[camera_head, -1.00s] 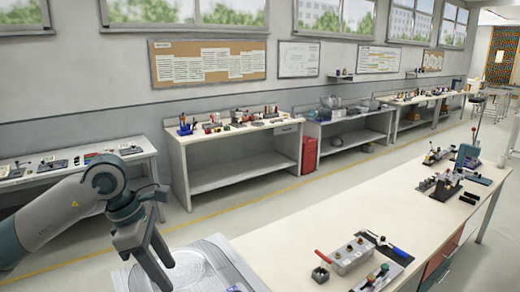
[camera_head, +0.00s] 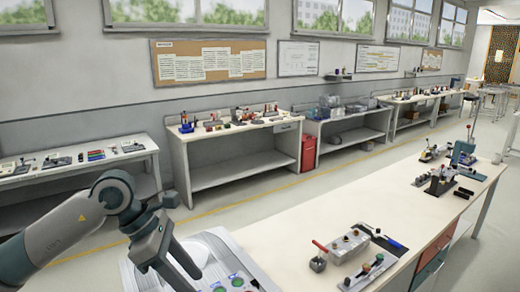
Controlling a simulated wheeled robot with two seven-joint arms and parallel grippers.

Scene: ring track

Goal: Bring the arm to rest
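My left arm comes in from the left, and my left gripper (camera_head: 180,270) hangs at the lower left, pointing down. It is above or just in front of the left end of the long white workbench (camera_head: 290,232), beside a pale tray-like panel (camera_head: 217,246). Its fingers look parted, with nothing seen between them, though the tips are close to the lower edge of the picture. My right gripper is out of view.
On the workbench are a grey block with a red-handled lever (camera_head: 318,262), a switch box (camera_head: 348,246) and a black stand (camera_head: 440,183). Side tables (camera_head: 235,142) line the wall. A red bin (camera_head: 308,153) stands between two of them.

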